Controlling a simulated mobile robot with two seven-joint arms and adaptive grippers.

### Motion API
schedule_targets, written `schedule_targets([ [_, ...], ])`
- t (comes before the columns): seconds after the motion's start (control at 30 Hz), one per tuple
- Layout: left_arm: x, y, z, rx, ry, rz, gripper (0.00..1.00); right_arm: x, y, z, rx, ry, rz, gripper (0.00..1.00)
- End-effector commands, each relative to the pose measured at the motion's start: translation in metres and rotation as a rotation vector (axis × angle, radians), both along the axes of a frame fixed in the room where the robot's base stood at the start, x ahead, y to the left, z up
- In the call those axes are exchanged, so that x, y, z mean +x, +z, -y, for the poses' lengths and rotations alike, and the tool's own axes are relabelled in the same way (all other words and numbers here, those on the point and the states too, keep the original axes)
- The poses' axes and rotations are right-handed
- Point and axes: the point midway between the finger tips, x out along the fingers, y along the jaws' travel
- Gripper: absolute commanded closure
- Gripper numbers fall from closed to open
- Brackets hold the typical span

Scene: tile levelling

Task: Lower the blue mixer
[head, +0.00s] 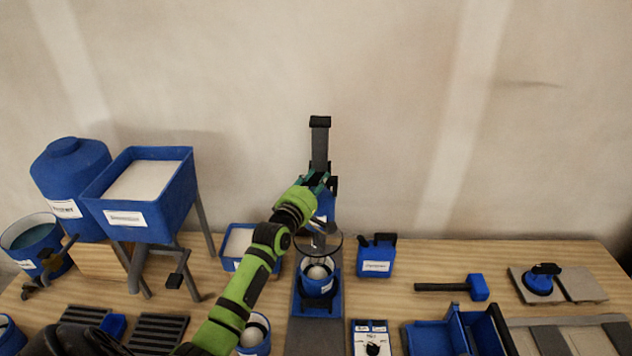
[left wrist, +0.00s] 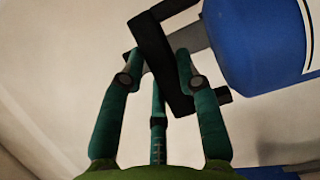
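The blue mixer (head: 326,212) sits on an upright dark grey column (head: 320,145) at the middle of the bench, raised above a blue bucket (head: 317,287) with pale content. A ring-shaped part (head: 318,245) shows below the mixer, over the bucket. My left gripper (head: 316,181) is at the mixer's upper part, beside the column. In the left wrist view its green fingers (left wrist: 159,62) stand on both sides of a dark handle bar (left wrist: 163,50) and appear closed on it, with the blue mixer body (left wrist: 255,45) at upper right.
A blue hopper (head: 160,213) on legs and a blue barrel (head: 75,168) stand left. A blue canister (head: 376,262), a mallet (head: 477,287) and a blue suction tool (head: 540,281) lie right. A blue divided bin (head: 430,338) stands at front right.

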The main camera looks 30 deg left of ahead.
Motion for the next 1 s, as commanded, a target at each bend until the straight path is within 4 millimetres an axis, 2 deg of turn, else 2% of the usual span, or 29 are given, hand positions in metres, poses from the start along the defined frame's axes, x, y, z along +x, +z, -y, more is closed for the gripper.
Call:
schedule_targets([
  [0.13,0.0,0.0,0.0,0.001,0.0,0.0,1.0,0.0,0.0,0.0,0.0,0.0,-0.001,0.7],
  [0.23,0.0,-0.01,0.0,0.001,0.0,-0.001,1.0,0.0,-0.008,0.0,0.0,0.0,-0.001,0.7],
  [0.7,0.0,-0.113,0.001,-0.001,-0.001,-0.007,1.0,-0.001,-0.088,0.0,0.0,0.0,-0.001,0.7],
  [0.83,0.0,-0.128,0.001,0.0,-0.002,-0.006,1.0,-0.001,-0.1,0.0,0.0,0.0,-0.001,0.7],
  [1.0,0.0,-0.134,0.001,0.0,-0.002,-0.007,1.0,-0.001,-0.103,0.0,0.001,0.001,-0.001,0.7],
])
